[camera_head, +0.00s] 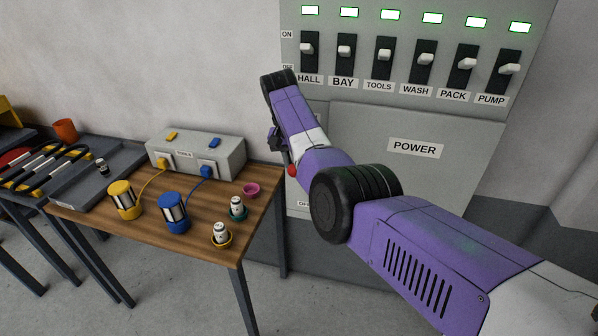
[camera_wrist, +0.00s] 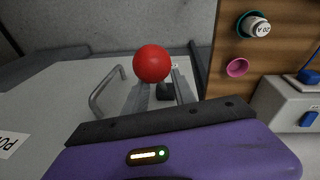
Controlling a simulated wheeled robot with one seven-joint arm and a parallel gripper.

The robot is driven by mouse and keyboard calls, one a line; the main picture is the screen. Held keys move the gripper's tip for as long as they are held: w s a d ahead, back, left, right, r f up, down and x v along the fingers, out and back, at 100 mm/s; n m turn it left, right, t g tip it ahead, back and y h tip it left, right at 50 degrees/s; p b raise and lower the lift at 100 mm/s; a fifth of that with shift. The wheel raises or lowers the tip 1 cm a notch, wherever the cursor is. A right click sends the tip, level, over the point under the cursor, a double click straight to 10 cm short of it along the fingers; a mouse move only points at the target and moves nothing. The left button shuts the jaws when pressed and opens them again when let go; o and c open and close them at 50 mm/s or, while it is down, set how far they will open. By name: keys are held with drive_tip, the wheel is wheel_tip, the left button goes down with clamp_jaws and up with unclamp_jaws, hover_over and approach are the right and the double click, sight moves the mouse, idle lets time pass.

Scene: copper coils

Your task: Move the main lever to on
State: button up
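The main lever's red ball knob (camera_head: 292,170) shows at the left edge of the grey POWER panel (camera_head: 350,180), just below my gripper. An OFF label (camera_head: 303,203) is partly visible below it. The ON end is hidden behind my arm. In the wrist view the red knob (camera_wrist: 151,63) is at the fingertips, overlapping the left finger's tip, with a dark block behind it. My gripper (camera_wrist: 163,88) has its two grey fingers apart. I cannot tell whether either finger touches the lever.
A bar handle (camera_wrist: 104,92) stands out from the panel beside the fingers. Above are several labelled switches (camera_head: 385,56) with lit green lamps. At the left, a wooden table (camera_head: 190,240) holds a grey box (camera_head: 196,152), coils and a pink cup (camera_head: 251,190).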

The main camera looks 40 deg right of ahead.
drive_tip(key=v, duration=0.6)
drive_tip(key=shift+b, duration=0.4)
